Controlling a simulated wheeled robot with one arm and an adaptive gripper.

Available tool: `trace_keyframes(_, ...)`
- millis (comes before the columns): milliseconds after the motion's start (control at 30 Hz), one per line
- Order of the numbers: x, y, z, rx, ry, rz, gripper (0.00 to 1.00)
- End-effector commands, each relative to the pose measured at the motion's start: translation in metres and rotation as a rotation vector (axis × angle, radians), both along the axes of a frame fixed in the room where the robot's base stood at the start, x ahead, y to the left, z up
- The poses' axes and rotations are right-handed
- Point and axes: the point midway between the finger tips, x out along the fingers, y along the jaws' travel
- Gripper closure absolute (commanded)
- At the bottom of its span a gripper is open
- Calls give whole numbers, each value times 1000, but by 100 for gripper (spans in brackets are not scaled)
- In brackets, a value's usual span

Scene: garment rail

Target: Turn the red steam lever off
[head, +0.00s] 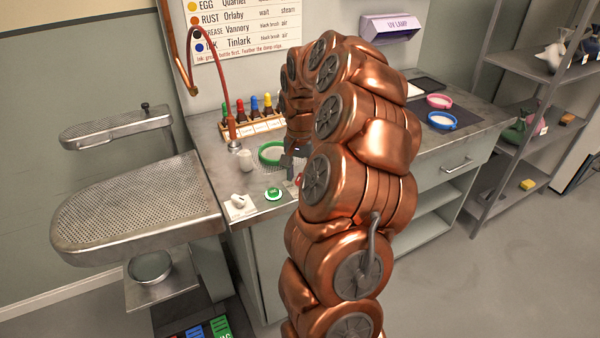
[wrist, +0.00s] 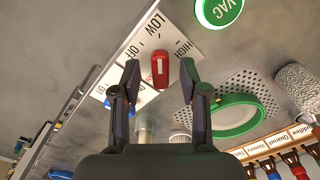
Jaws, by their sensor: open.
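The red steam lever (wrist: 160,72) shows in the wrist view as a short red handle with a white line. It stands by a white plate (wrist: 174,36) lettered LOW, OFF and HIGH. I cannot tell which mark it points at. My gripper (wrist: 160,80) is open, one finger on each side of the red lever, with gaps on both sides. In the head view my gripper (head: 291,162) is low over the counter and largely hidden by my arm. A small red bit (head: 298,180) beside it may be the lever.
A green VAC button (wrist: 220,10) and a green-rimmed ring (wrist: 236,116) on a perforated patch lie near the lever. A bottle rack (head: 255,128) stands behind on the counter (head: 205,130). A perforated metal board (head: 140,208) is at the left. Open floor lies right.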

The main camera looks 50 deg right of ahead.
Motion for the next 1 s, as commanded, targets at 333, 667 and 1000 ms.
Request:
trace_keyframes(333, 0, 0, 0, 0, 0, 0, 84)
trace_keyframes(667, 0, 0, 0, -1, 0, 0, 100)
trace_keyframes(1000, 1, 0, -1, -1, -3, 67, 100)
